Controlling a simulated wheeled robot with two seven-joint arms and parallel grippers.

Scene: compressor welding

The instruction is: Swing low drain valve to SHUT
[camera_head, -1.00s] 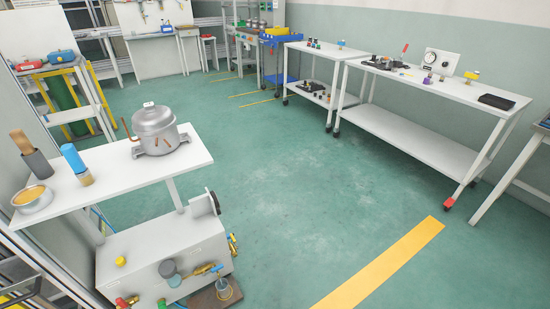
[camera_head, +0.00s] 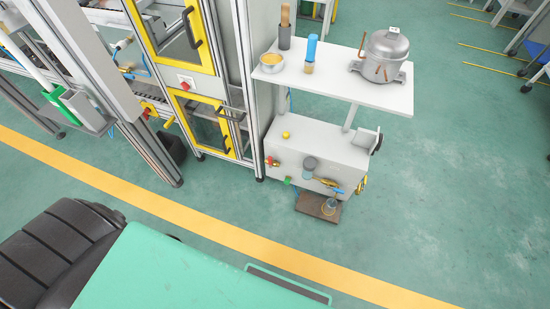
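A pale grey box unit (camera_head: 318,148) stands low under a white shelf, near the middle of the view. Small valves sit along its lower front. One is a brass valve (camera_head: 324,182) with a blue handle at its right end, above a glass jar (camera_head: 329,207) on a brown tray (camera_head: 312,208). A red-handled valve (camera_head: 273,161) is at the left of the front, with a small green part (camera_head: 288,181) below it. Labels are too small to read, so I cannot tell which is the low drain valve or its position. Neither gripper is in view.
The white shelf (camera_head: 385,99) overhangs the box and carries a metal compressor (camera_head: 384,57), a blue cylinder (camera_head: 311,50) and a bowl (camera_head: 271,64). A yellow-framed cabinet (camera_head: 186,92) stands close on the left. Green floor (camera_head: 450,190) is open to the right; a yellow line crosses in front.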

